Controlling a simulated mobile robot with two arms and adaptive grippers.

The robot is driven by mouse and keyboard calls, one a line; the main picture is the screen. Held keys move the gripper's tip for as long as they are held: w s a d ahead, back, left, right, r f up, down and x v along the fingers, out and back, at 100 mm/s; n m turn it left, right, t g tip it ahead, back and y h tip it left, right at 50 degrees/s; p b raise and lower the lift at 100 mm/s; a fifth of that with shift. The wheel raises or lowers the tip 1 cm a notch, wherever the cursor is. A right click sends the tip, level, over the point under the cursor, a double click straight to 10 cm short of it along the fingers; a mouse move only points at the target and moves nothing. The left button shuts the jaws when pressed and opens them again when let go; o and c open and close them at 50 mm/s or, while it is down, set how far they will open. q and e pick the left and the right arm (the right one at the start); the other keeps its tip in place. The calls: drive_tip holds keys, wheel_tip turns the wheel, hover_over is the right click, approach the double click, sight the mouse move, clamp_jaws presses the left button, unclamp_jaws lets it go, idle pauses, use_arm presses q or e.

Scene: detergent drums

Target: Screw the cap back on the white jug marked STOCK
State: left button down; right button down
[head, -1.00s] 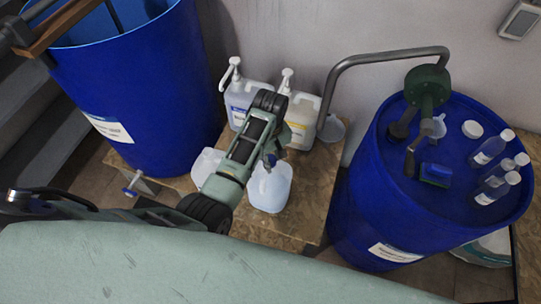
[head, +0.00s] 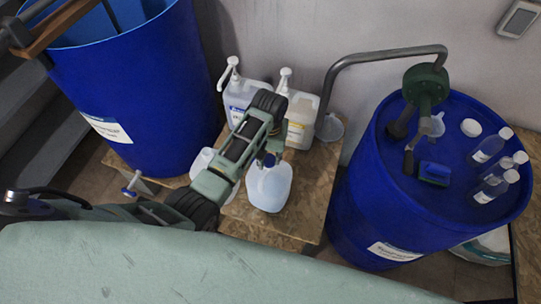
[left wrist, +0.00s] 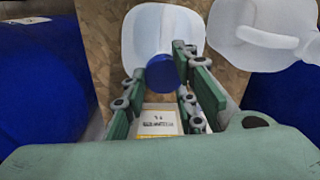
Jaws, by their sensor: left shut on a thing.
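A white jug (head: 270,190) stands on the wooden board, below my left gripper (head: 268,156). It also shows in the left wrist view (left wrist: 143,30), where a blue cap (left wrist: 162,73) is between the fingers of my left gripper (left wrist: 160,85). The gripper is shut on the cap, at the jug's neck. I cannot tell whether the cap touches the neck or sits just above it. A second white jug (head: 202,162) stands to the left, partly behind my arm; it shows too in the wrist view (left wrist: 262,38). No STOCK marking is readable. My right gripper is not in view.
Two pump bottles (head: 236,98) (head: 302,112) stand at the back of the board (head: 322,185). A large blue drum (head: 150,70) is to the left. Another drum (head: 365,215) on the right carries a green hand pump (head: 426,85) and small bottles; the pump's pipe arches over.

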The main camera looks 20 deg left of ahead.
use_arm(q)
drive_tip(key=m, duration=0.3)
drive_tip(key=shift+s+a+f+m, duration=0.1)
drive_tip(key=shift+s+f+m, duration=0.1)
drive_tip(key=shift+s+m, duration=0.1)
drive_tip(key=shift+a+m, duration=0.1)
drive_tip(key=shift+m, duration=0.5)
drive_tip(key=m, duration=0.4)
drive_tip(key=shift+s+m, duration=0.1)
drive_tip(key=shift+m, duration=0.2)
drive_tip(key=c, duration=1.6)
unclamp_jaws()
drive_tip(key=shift+w, duration=0.2)
drive_tip(key=shift+r, duration=0.2)
